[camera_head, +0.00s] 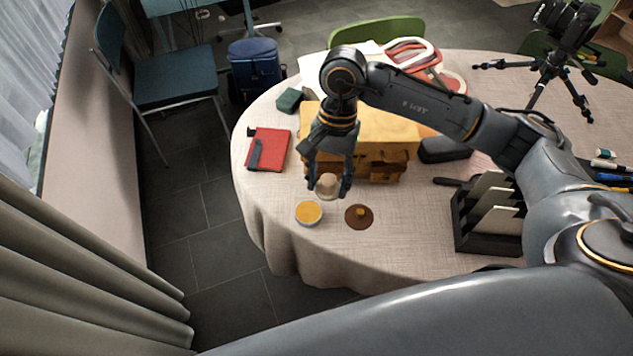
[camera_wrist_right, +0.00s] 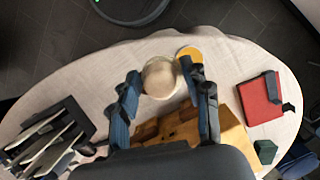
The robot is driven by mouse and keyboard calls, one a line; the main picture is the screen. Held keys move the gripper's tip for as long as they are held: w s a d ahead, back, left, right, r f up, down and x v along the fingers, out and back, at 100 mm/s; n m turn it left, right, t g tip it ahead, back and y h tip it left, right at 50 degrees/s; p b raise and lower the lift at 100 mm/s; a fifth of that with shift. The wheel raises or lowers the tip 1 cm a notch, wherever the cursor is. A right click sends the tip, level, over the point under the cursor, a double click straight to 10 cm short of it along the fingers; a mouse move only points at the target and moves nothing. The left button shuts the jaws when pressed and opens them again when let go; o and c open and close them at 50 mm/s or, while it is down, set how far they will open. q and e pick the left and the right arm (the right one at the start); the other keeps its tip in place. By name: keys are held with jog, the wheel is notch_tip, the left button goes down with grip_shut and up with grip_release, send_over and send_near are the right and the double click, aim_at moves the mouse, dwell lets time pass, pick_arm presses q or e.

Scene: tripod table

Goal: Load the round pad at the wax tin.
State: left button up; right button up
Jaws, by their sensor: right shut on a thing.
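My right gripper (camera_head: 328,188) is shut on the round pad (camera_head: 327,183), a pale beige disc-like piece, and holds it over the table near its front left edge. In the right wrist view the pad (camera_wrist_right: 161,78) sits between the fingertips. The wax tin (camera_head: 308,213), a shallow round tin with yellow wax, stands open on the cloth just below and left of the pad in the head view. It also shows in the right wrist view, next to the right finger (camera_wrist_right: 189,53). The pad appears apart from the wax. My left gripper is not in view.
Behind stand a wooden box (camera_head: 385,130) and a red notebook (camera_head: 269,149). A black rack (camera_head: 485,220) stands at right. The round table's edge (camera_head: 275,258) is close in front.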

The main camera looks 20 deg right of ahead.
notch_tip(320, 180, down, 4)
jog(key=w+a+m+t+y, duration=0.1)
jog(key=w+a+m, duration=0.15)
jog(key=m, duration=0.45)
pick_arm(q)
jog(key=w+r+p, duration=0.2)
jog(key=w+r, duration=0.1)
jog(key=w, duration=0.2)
pick_arm(e)
jog(key=m+t, duration=0.3)
jog(key=m, duration=0.5)
send_over(305, 212)
notch_tip(305, 212, down, 6)
jog(key=shift+d+f+g+b, duration=0.1)
jog(key=shift+d+g+b, duration=0.2)
jog(key=shift+d+b, duration=0.15)
jog(key=shift+f+b, duration=1.4)
jog(key=shift+f, duration=0.95)
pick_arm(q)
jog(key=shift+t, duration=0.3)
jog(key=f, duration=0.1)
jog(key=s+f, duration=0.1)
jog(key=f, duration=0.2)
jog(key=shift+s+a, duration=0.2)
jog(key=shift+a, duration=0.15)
pick_arm(e)
jog(key=shift+f, duration=0.15)
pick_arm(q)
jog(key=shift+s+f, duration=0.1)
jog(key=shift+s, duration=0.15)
